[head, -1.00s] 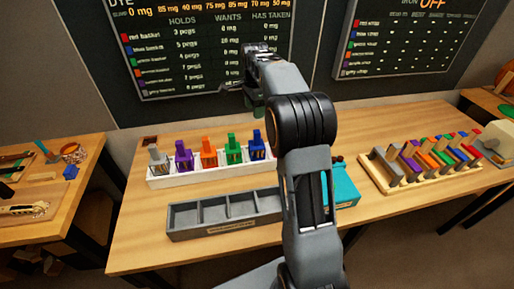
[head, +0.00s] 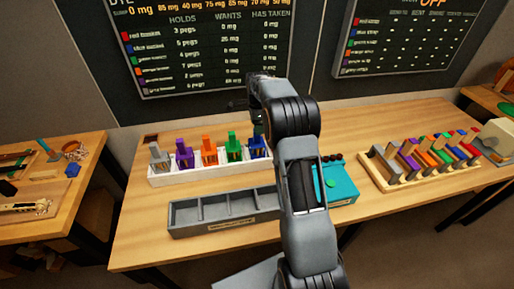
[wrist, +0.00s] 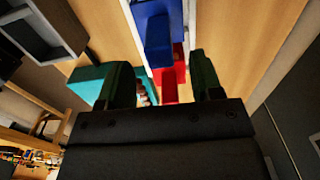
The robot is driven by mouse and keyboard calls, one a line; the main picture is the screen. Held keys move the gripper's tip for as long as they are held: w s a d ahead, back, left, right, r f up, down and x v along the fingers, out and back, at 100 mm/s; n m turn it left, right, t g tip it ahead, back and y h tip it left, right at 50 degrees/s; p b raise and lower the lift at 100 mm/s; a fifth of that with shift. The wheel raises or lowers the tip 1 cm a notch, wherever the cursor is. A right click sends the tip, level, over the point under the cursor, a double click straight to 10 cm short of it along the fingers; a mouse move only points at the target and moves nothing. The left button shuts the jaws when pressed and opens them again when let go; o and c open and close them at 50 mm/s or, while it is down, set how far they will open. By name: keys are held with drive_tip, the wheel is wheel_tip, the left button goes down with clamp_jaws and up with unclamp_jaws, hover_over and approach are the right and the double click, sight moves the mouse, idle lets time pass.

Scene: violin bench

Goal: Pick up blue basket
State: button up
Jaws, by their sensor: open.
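The blue basket (head: 257,147) stands in the white rack (head: 160,179) in the head view, just right of the green basket, partly covered by my arm. In the wrist view the blue basket (wrist: 155,35) is at the top, beyond my fingertips. My gripper (wrist: 160,82) is open and empty. In the wrist view the red basket (wrist: 172,80) shows between its two fingers, with the blue one further up. In the head view my gripper is above the right part of the rack, and its fingers are mostly hidden.
Grey (head: 158,156), purple (head: 184,155), orange (head: 209,152) and green (head: 233,149) baskets share the rack. A grey divided tray (head: 190,232) lies in front. A teal box (head: 341,182) is right of my arm. A wooden peg rack (head: 400,180) stands further right.

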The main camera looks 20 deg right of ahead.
sight(257, 142)
drive_tip(key=shift+a+f+p, duration=0.15)
drive_tip(key=shift+f+p, duration=0.35)
drive_tip(key=shift+f, duration=1.85)
clamp_jaws()
